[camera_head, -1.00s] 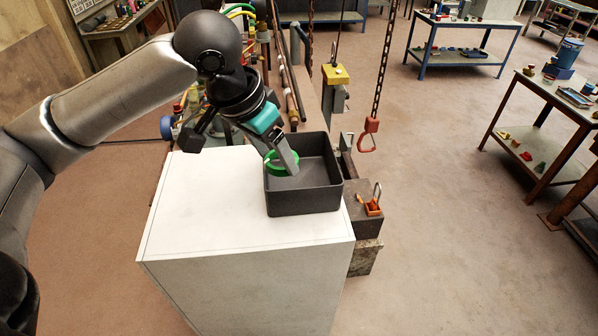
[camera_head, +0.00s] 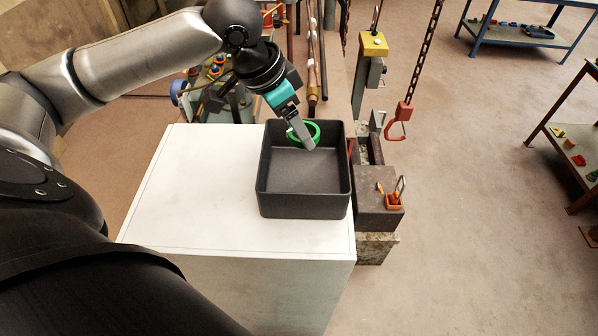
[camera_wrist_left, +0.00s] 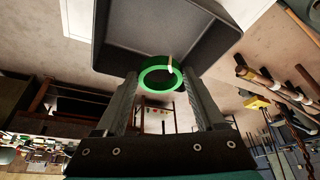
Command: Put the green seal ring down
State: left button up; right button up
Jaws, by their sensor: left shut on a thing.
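The green seal ring (camera_head: 316,127) is held by my left gripper (camera_head: 308,146) at the far side of the dark grey tray (camera_head: 300,210). In the head view the ring overlaps the tray's back wall, partly covered by a finger. I cannot tell whether it touches the tray. In the left wrist view the ring (camera_wrist_left: 160,88) sits between the two fingers of my left gripper (camera_wrist_left: 160,78), in front of the tray's inside (camera_wrist_left: 140,20). The tray looks otherwise empty. My right gripper is not in view.
The tray stands at the right end of a white-topped block (camera_head: 205,190), with free surface to its left. Right of it are a dark block (camera_head: 372,215) with a small orange item (camera_head: 393,201), and a hanging red hook (camera_head: 399,120). Pipes (camera_head: 313,60) stand behind.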

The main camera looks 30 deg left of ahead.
pick_arm(q)
jog(key=b, duration=0.1)
send_over(303, 179)
jog(key=s, duration=0.1)
jog(key=f, duration=0.8)
jog(key=shift+s+a, duration=0.2)
jog(key=shift+a, duration=0.1)
notch_tip(303, 179, down, 4)
jog(key=shift+f+b, duration=0.1)
jog(key=shift+b, duration=0.25)
jog(key=shift+f, duration=0.1)
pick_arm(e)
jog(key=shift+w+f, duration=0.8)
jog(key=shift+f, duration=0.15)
pick_arm(q)
jog(key=shift+f, duration=0.2)
jog(key=o, duration=1.3)
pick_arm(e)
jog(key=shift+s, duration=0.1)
pick_arm(q)
jog(key=shift+r, duration=0.1)
